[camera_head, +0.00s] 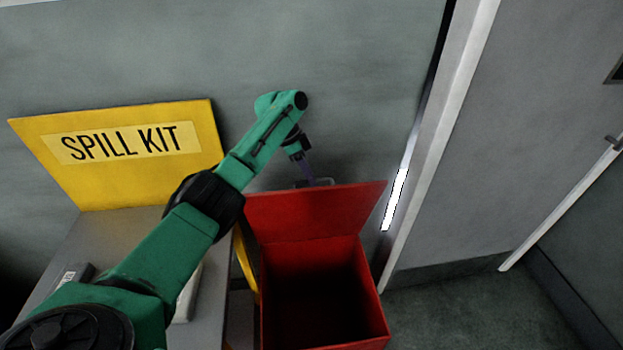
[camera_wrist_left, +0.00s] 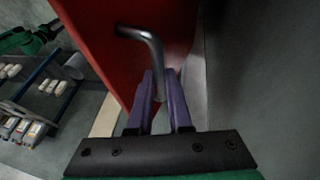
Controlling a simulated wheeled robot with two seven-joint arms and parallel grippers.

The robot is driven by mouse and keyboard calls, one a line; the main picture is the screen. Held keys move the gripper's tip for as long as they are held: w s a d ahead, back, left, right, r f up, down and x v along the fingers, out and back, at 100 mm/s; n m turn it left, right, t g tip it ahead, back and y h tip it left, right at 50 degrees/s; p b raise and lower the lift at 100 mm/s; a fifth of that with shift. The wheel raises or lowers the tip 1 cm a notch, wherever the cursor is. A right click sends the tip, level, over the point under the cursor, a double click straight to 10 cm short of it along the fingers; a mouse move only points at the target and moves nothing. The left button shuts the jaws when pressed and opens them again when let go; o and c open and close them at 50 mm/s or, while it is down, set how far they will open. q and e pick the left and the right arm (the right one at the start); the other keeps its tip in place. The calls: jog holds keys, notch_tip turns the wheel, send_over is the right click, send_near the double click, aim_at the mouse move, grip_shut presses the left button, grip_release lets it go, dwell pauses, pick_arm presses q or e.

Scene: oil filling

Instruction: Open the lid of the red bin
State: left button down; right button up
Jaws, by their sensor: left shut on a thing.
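The red bin (camera_head: 375,305) stands against the wall, and I see down into its dark inside. Its red lid (camera_head: 315,212) is raised, standing up and leaning back at the rear edge. The lid also fills the upper middle of the left wrist view (camera_wrist_left: 110,45). My left gripper (camera_head: 318,179) is behind the lid's top edge, mostly hidden in the head view. In the left wrist view, its purple fingers (camera_wrist_left: 160,95) are shut on the bent metal handle (camera_wrist_left: 146,36) of the lid. My right gripper is not in view.
A grey cabinet (camera_head: 95,235) with a raised yellow SPILL KIT panel (camera_head: 120,150) stands left of the bin. The wall (camera_head: 350,90) is close behind the lid. A door (camera_head: 530,120) and clear floor (camera_head: 470,305) lie to the right.

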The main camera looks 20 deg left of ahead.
pick_arm(q)
jog(key=shift+s+a+f, duration=0.1)
jog(key=shift+s+f, duration=0.05)
jog(key=shift+f, duration=0.2)
jog(key=c, duration=1)
grip_release()
jog(key=shift+o, duration=0.8)
jog(key=shift+w+a+f, duration=0.1)
jog(key=shift+w+f, duration=0.1)
jog(key=shift+w, duration=0.2)
jog(key=p+v, duration=0.3)
jog(key=v, duration=0.9)
